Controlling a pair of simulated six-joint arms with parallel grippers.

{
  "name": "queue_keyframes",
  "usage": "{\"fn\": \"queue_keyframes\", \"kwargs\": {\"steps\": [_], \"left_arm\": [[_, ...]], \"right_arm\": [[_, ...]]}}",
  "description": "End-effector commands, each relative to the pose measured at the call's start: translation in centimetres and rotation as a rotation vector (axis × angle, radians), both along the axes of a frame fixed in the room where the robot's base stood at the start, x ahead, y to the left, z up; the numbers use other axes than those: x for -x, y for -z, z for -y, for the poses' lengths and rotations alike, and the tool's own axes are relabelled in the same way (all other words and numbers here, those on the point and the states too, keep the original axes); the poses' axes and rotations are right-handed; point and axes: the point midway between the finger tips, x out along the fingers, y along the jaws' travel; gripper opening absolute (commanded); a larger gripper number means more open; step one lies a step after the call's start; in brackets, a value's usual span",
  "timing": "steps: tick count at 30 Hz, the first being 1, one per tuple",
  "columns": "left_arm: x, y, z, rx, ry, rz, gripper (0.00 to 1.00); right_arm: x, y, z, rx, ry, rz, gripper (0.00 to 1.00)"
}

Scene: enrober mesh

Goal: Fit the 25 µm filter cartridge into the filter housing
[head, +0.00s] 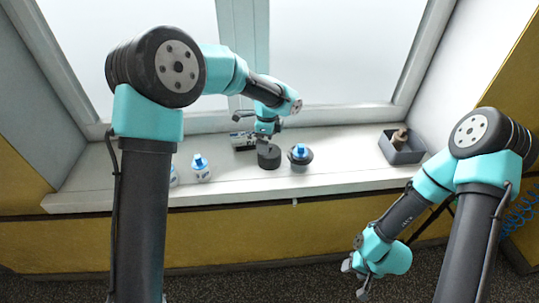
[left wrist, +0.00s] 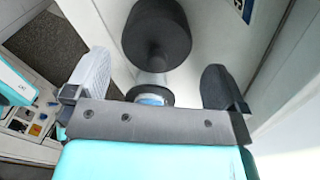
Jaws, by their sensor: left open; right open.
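My left gripper (head: 267,137) is over the windowsill, its fingers partly hidden by its own arm. In the left wrist view its two fingers (left wrist: 158,80) stand apart. A dark cylinder (head: 268,158) is just below it on the sill; the wrist view shows this dark round body (left wrist: 157,35) ahead of the fingers. A pale piece with a blue part (left wrist: 152,98) shows between the finger bases. White containers with blue tops (head: 201,171) stand left on the sill; their labels are unreadable. A dark round piece with a blue top (head: 300,156) stands to the right. My right gripper (head: 357,270) is open, empty and low, before the sill.
A grey open bin (head: 405,153) with a brownish item (head: 400,138) stands at the sill's right end. The sill (head: 345,165) is clear before the bin. The window frame is close behind.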

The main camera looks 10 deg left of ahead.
Motion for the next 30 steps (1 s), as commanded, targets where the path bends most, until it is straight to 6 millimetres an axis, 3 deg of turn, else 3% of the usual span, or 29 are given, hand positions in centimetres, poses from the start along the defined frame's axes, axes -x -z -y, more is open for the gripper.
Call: {"fn": "queue_keyframes", "kwargs": {"steps": [14,24,30], "left_arm": [[0.0,1.0,0.0,0.000,0.000,0.000,1.00],[0.3,5.0,-0.1,0.000,0.000,-0.003,1.00],[0.3,6.1,0.0,0.000,0.000,0.000,1.00]], "right_arm": [[0.0,0.0,0.0,0.000,0.000,0.000,0.52],[0.0,0.0,0.0,0.000,0.000,0.000,0.52],[0.0,0.0,0.0,0.000,0.000,0.000,0.52]]}}
